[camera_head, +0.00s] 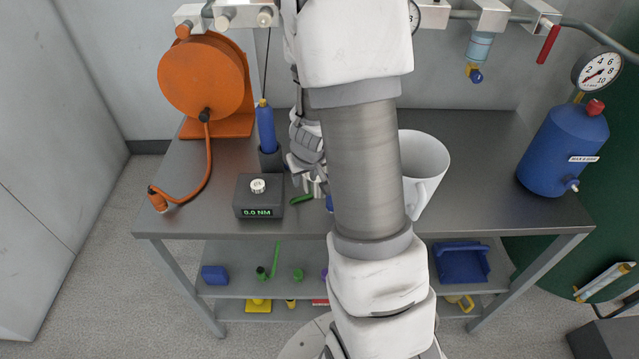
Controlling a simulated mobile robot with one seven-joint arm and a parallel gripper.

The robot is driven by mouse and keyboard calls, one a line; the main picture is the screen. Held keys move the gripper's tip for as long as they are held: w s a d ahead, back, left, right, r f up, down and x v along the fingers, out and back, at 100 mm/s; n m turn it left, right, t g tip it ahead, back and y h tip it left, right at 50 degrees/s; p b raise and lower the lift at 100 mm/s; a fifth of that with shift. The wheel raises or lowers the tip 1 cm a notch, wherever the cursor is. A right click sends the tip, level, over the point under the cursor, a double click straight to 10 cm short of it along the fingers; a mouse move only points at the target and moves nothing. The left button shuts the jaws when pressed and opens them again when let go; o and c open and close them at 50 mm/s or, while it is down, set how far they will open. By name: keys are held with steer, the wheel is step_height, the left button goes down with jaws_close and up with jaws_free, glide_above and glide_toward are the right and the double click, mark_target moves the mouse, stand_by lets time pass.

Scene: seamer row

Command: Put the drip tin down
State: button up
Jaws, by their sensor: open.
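My gripper (313,187) is open, low over the grey metal bench (210,190), left of my own arm, which hides part of it. A green piece (301,200) lies on the bench just below the fingers, and a bit of something blue (329,203) shows beside them, mostly hidden by my arm. I cannot tell whether either belongs to the drip tin. A large white handled jug (428,155) stands upright on the bench right of my arm. A blue open tray (462,264) is on the lower shelf at right. No thing is clearly recognisable as the drip tin.
A grey torque tester (258,197) and a blue tool in a holder (266,130) stand left of my gripper. An orange hose reel (203,77) is at back left, a blue tank (563,150) at right. The bench is clear between jug and tank.

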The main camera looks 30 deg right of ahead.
jaws_close()
stand_by(0.5)
step_height(320, 180, up, 10)
steer(key=p, duration=0.5)
steer(key=shift+p, duration=0.4)
